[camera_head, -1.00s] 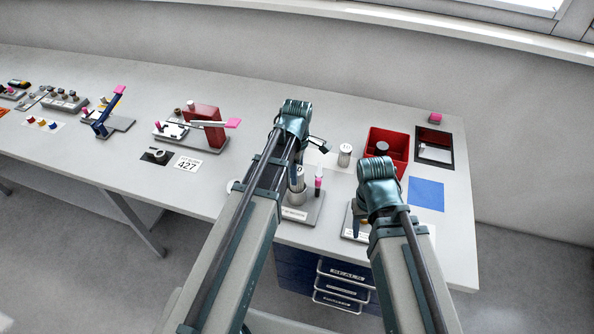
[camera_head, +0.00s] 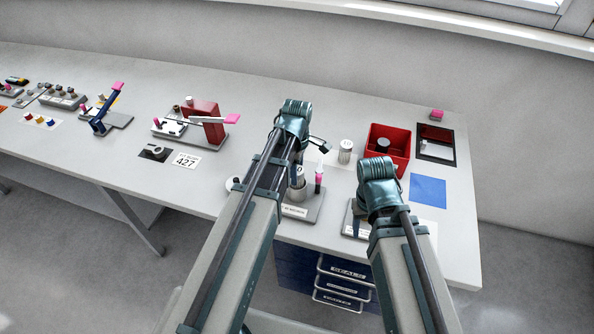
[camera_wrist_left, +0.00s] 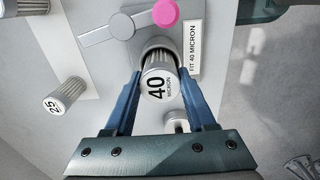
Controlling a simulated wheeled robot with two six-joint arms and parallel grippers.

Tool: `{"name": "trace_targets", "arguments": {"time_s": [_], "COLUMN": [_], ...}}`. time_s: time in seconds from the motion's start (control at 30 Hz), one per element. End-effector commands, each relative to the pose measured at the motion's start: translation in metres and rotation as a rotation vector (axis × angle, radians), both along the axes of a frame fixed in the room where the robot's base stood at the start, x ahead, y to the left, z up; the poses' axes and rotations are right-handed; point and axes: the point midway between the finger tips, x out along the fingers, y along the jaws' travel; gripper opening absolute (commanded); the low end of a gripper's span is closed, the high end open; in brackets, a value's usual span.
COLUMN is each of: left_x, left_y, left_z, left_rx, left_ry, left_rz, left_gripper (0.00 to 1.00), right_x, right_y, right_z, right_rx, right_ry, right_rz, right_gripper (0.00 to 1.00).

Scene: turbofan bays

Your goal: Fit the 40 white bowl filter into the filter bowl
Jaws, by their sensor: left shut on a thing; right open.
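In the left wrist view the rim of the filter bowl (camera_wrist_left: 158,44) shows just behind the filter. In the head view the filter bowl (camera_head: 298,194) stands on a grey base below my left gripper (camera_head: 299,176). The filter looks at least partly inside the bowl; how deep I cannot tell. My right gripper (camera_head: 362,222) is open, mostly hidden by its own arm, over a small grey base with a label.
Another filter (camera_head: 346,151) stands near the red bin (camera_head: 402,141). A blue mat (camera_head: 428,190) lies at right.

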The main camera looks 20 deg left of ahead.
Motion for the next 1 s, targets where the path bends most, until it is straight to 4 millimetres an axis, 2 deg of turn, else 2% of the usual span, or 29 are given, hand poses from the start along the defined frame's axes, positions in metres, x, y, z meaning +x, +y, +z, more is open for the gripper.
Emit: {"name": "trace_targets", "arguments": {"time_s": [1.0], "left_x": [0.000], "left_y": [0.000], "left_z": [-0.020], "left_rx": [0.000], "left_ry": [0.000], "left_rz": [0.000], "left_gripper": [0.00], "right_x": [0.000], "right_y": [0.000], "right_z": [-0.020], "right_rx": [0.000], "right_ry": [0.000], "right_rz": [-0.001], "right_gripper": [0.54]}}
